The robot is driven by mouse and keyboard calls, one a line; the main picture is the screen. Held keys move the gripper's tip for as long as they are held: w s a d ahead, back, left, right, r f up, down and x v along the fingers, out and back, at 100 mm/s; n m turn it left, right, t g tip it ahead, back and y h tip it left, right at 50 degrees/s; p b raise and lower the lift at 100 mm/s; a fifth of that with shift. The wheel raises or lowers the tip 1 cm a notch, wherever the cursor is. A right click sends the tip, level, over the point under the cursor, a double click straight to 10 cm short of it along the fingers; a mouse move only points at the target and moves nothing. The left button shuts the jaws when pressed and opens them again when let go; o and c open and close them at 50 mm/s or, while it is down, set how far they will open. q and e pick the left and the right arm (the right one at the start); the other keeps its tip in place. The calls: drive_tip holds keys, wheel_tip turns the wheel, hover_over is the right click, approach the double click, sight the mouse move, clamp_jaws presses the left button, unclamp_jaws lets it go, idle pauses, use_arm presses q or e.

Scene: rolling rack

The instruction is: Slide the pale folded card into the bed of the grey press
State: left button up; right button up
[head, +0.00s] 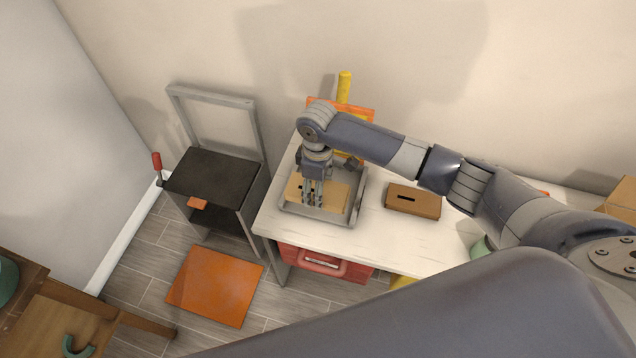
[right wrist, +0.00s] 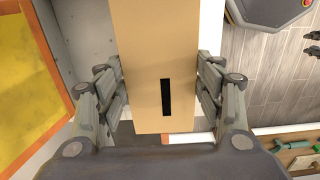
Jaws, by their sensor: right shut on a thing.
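A pale tan piece with a black slot, which looks like the folded card (head: 334,192), lies over a shallow grey tray-like frame on the white table. My right gripper (head: 312,198) points down onto it and is shut on it. In the right wrist view the card (right wrist: 150,50) runs between the two fingers (right wrist: 162,92). A grey stand with a dark flat top (head: 215,176) and a raised grey frame is at the left. I cannot tell whether this or the tray-like frame (head: 300,213) is the press. My left gripper is out of view.
A brown slotted box (head: 412,202) stands right of the tray-like frame. An orange-framed yellow panel (head: 362,113) is behind it. A red box (head: 325,264) is under the table. An orange mat (head: 215,285) lies on the floor. The table's front strip is clear.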

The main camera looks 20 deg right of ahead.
wheel_tip(320, 180, down, 6)
drive_tip(key=shift+r+b, duration=0.25)
drive_tip(key=shift+b, duration=0.85)
drive_tip(key=shift+f+b, duration=0.3)
drive_tip(key=shift+f, duration=0.4)
drive_tip(key=shift+f, duration=0.6)
drive_tip(key=o, duration=1.1)
